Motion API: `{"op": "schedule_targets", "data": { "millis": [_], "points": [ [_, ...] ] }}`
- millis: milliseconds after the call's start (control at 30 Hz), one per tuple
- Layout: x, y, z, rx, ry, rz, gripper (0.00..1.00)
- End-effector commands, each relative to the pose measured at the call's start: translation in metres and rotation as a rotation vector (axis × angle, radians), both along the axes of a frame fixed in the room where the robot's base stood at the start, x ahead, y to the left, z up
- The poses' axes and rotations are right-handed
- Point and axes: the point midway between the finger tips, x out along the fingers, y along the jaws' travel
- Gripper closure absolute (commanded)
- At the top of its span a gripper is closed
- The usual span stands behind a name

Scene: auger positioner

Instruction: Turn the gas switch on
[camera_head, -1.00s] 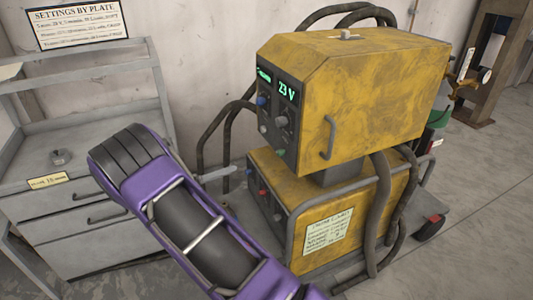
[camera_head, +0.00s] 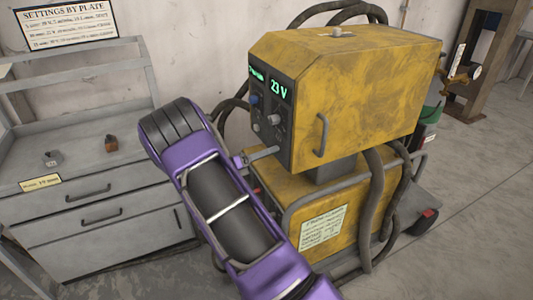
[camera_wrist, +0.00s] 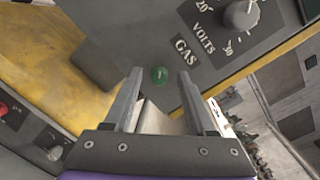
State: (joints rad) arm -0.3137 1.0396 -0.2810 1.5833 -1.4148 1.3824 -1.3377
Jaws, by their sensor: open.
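My gripper (camera_wrist: 160,73) is open, with one finger on either side of the switch in that view. I cannot tell whether the fingers touch it or the panel. In the head view my gripper (camera_head: 272,152) is at the lower part of the panel of the yellow upper unit (camera_head: 365,85), and it hides the switch there.
A VOLTS knob (camera_wrist: 241,15) sits close to the switch. The yellow lower unit (camera_head: 345,195) stands below, with thick hoses (camera_head: 372,200) at its side. A grey drawer cabinet (camera_head: 95,200) is at left, with a brown block (camera_head: 111,143) and a small grey piece (camera_head: 52,158) on top.

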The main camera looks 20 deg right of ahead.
Motion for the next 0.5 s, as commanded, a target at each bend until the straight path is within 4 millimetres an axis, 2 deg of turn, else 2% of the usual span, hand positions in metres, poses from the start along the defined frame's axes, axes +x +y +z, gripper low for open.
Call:
{"op": "schedule_targets", "data": {
  "millis": [200,267,500],
  "points": [
    [0.0001,-0.0004,-0.0001,0.0,0.0,0.0,0.44],
    [0.0,-0.0003,0.0,0.0,0.0,0.0,0.53],
    [0.0,-0.0001,0.0,0.0,0.0,0.0,0.96]
  ]
}}
